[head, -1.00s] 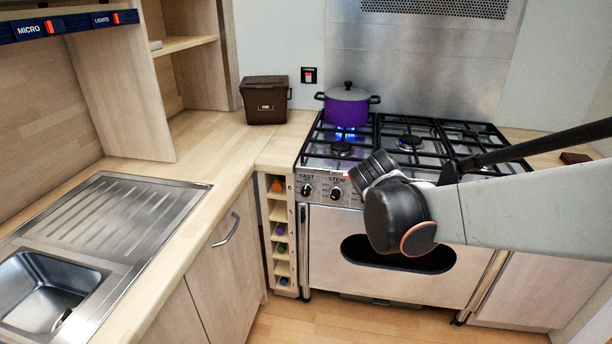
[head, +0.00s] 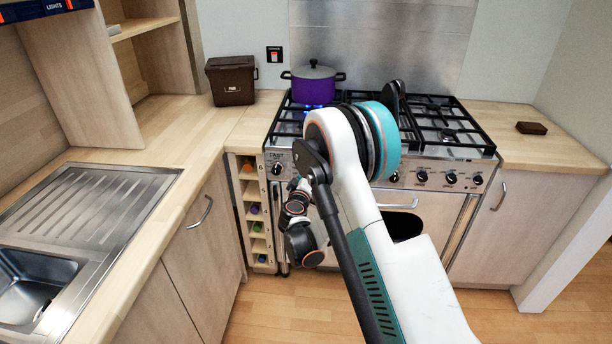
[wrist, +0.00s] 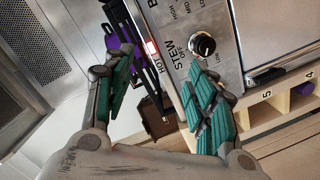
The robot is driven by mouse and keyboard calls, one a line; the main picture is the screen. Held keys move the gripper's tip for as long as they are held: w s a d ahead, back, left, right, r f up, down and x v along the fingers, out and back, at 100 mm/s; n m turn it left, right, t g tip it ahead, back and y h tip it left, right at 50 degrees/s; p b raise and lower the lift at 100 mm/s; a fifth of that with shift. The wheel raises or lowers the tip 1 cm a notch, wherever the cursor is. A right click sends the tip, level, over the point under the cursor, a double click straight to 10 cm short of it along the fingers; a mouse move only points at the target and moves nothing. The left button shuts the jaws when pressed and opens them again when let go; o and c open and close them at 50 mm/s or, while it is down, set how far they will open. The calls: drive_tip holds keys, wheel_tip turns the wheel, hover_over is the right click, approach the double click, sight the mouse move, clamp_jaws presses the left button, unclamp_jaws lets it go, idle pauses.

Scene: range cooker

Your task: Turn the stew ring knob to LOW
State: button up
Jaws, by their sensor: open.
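The stew ring knob (wrist: 202,44) is a round black knob with a silver rim on the cooker's steel front panel. The knob lies just beyond the right finger's tip, not between the fingers; contact is not visible.
A purple pot (head: 318,85) stands over a blue flame at the back left of the hob. A lit red HOT lamp (wrist: 151,47) is near the stew label. A bottle rack (head: 256,210) adjoins the cooker's left side. More knobs (head: 450,178) sit at right.

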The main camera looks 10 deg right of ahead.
wheel_tip(320, 180, down, 9)
drive_tip(key=a+n+t, duration=0.2)
drive_tip(key=a, duration=0.1)
drive_tip(key=shift+y, duration=0.3)
drive_tip(key=shift+d+b+x, duration=0.2)
drive_tip(key=shift+b+x, duration=1.6)
drive_tip(key=shift+x, duration=4.75)
drive_tip(key=shift+s+f, duration=0.1)
drive_tip(key=shift+f, duration=0.05)
drive_tip(key=c, duration=1)
